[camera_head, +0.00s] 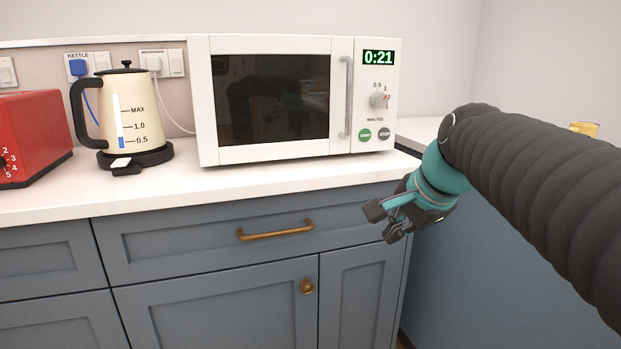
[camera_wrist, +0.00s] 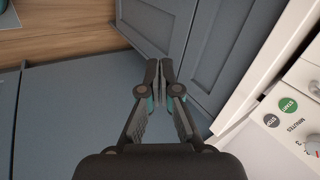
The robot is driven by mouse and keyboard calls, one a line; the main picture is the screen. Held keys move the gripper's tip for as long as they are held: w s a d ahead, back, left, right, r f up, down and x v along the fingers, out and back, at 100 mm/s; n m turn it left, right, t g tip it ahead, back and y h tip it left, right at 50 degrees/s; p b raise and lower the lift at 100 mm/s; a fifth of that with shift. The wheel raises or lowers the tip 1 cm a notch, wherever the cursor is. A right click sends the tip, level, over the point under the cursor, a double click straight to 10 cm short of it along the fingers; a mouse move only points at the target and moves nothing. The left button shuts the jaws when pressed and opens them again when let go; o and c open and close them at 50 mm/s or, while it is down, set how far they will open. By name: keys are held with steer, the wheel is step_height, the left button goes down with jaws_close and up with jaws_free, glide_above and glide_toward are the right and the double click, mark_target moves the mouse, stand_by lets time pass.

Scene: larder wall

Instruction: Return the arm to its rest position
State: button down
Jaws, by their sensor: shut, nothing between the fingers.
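My gripper (camera_head: 382,219) hangs in front of the blue cabinet, below the counter edge and to the right of the brass drawer handle. My arm reaches in from the right side of the head view. In the wrist view my gripper (camera_wrist: 160,75) has its fingertips together, with nothing between them. It appears apart from the cabinet front.
A white microwave (camera_head: 271,97) showing 0:21 stands on the white counter (camera_head: 230,187). A cream kettle (camera_head: 128,112) and a red appliance (camera_head: 32,137) stand to its left. The drawer (camera_head: 190,243) and cabinet doors are closed. A yellow object (camera_head: 583,128) shows at the right.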

steer(key=s+d+f+n+h, duration=0.1)
steer(key=s+f+n+h, duration=0.1)
steer(key=s+f+n, duration=1)
steer(key=s+f, duration=0.4)
steer(key=s, duration=0.2)
steer(key=shift+d+f+g, duration=0.15)
steer(key=shift+d+g, duration=0.1)
steer(key=shift+g, duration=0.15)
